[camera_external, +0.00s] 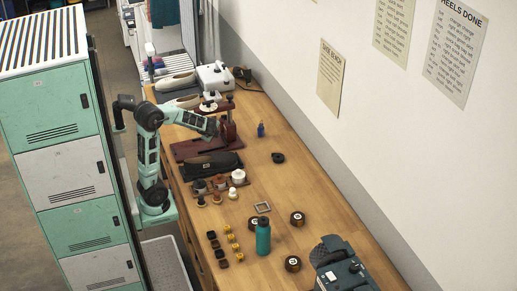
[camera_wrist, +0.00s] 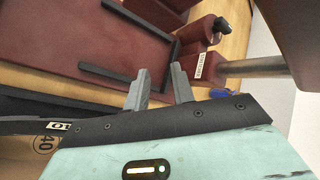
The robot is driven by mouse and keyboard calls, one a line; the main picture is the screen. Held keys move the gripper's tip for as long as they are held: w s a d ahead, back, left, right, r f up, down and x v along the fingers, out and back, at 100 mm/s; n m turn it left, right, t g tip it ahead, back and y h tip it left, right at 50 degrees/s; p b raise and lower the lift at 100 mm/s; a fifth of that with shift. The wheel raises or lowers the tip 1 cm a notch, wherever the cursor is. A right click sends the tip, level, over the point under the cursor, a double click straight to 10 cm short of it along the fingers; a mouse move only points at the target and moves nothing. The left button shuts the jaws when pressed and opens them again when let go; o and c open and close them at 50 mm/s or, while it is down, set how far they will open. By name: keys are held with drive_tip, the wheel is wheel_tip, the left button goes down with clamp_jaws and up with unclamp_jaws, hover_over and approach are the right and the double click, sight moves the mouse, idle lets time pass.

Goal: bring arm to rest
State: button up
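My arm is teal and black and reaches from its mount at the left edge of the bench over to the dark red stand. My gripper (camera_external: 218,128) is at the end of the forearm, close to the stand's upright, and small in this view. In the wrist view my gripper (camera_wrist: 158,82) shows two grey fingers standing apart with nothing between them. Beyond them lies the dark red base (camera_wrist: 130,35) with black strips, and a post to the right. The dark red stand (camera_external: 190,150) is also in the external view. I cannot tell whether the fingers touch anything.
A white machine (camera_external: 215,77) stands at the back. Teal and grey lockers (camera_external: 65,150) stand left. The bench's right middle is clear.

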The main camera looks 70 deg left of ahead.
drive_tip(key=s+d+r+n+g+h+p, duration=0.2)
drive_tip(key=s+d+n+h+p, duration=0.15)
drive_tip(key=s+n+p, duration=0.45)
drive_tip(key=s+d+r+n+g+h+p, duration=0.15)
drive_tip(key=s+n+h+p, duration=0.3)
drive_tip(key=s+n, duration=0.6)
wheel_tip(320, 180, up, 18)
drive_tip(key=p, duration=1.7)
drive_tip(key=shift+s+d+m, duration=0.35)
drive_tip(key=shift+s+d, duration=0.1)
drive_tip(key=shift+f, duration=0.1)
